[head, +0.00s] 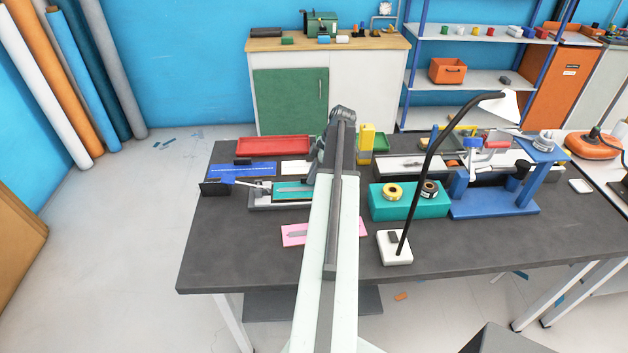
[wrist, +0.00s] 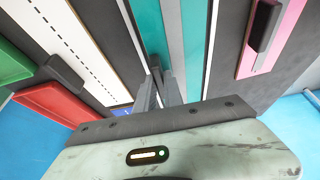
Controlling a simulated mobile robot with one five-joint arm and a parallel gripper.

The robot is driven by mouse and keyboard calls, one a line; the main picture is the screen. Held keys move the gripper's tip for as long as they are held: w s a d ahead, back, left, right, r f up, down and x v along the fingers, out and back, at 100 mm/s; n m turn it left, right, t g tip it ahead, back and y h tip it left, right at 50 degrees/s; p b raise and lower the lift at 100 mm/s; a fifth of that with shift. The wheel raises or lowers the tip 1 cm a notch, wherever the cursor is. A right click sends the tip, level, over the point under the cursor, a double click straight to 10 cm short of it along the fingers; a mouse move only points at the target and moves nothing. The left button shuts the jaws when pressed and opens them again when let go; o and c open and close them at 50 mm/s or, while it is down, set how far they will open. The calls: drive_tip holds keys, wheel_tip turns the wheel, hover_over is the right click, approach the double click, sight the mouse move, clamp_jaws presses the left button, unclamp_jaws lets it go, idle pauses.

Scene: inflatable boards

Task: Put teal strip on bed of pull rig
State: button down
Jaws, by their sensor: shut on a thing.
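The pull rig (head: 262,205) is a low grey bed near the left of the dark table, with a dark upright plate at its left end. Teal shows along its bed in the head view. In the wrist view, my gripper (wrist: 160,75) is shut on the end of the teal strip (wrist: 149,28). A grey band and a second teal band (wrist: 195,45) run beside it. I cannot tell whether the strip touches the bed. In the head view my arm hides the right end of the rig and most of the gripper.
A pink sheet (head: 296,236) with a grey piece lies in front of the rig. Behind it are a blue strip (head: 240,170) and a red tray (head: 271,146). A teal box (head: 408,207) with tape rolls and a black lamp (head: 428,165) stand to the right. The front-left table is clear.

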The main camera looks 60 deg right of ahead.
drive_tip(key=shift+f, duration=0.45)
drive_tip(key=c, duration=1.9)
unclamp_jaws()
drive_tip(key=shift+f, duration=0.1)
drive_tip(key=o, duration=0.4)
drive_tip(key=shift+o, duration=0.2)
drive_tip(key=shift+r+p, duration=0.35)
drive_tip(key=p+v, duration=1)
drive_tip(key=v, duration=0.1)
drive_tip(key=shift+r+p, duration=0.35)
drive_tip(key=shift+p, duration=0.05)
